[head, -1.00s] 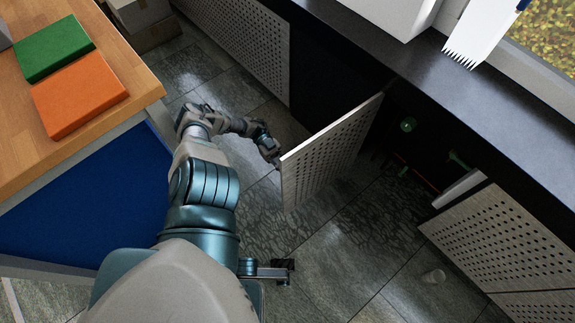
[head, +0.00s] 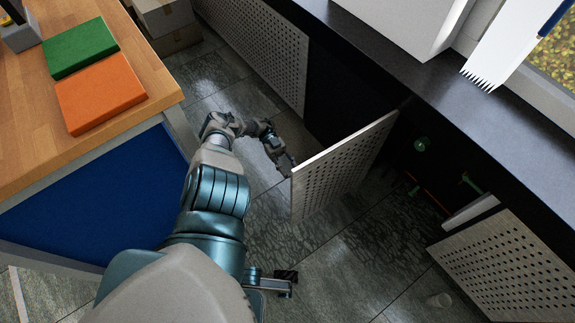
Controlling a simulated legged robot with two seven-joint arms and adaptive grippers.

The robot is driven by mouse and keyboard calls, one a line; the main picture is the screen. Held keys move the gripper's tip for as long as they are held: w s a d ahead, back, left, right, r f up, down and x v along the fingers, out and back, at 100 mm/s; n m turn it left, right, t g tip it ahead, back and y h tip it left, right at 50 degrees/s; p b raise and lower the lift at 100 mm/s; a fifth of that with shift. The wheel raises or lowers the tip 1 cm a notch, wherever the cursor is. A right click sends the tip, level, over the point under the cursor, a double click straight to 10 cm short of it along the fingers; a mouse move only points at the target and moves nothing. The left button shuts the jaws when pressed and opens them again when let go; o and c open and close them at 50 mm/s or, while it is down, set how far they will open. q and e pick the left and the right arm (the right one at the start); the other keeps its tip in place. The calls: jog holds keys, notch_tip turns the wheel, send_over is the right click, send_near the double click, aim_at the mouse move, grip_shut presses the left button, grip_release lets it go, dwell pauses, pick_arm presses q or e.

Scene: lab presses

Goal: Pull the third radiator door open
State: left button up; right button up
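A light grey perforated radiator door (head: 340,168) stands swung out from the dark cabinet under the black sill in the head view. Behind it the recess is open, with green valves (head: 420,144) and a red pipe inside. My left gripper (head: 286,166) is at the free upper edge of this door, on its left side, and seems to touch it. The fingers are small and partly hidden by the edge, so their grip is unclear.
Perforated panels stand at the back left (head: 258,50) and lower right (head: 508,270). A wooden-topped table (head: 152,75) with green and orange books flanks my arm on the left. Floor in front of the door is clear.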

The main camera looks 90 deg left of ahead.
pick_arm(q)
jog(key=shift+v, duration=0.95)
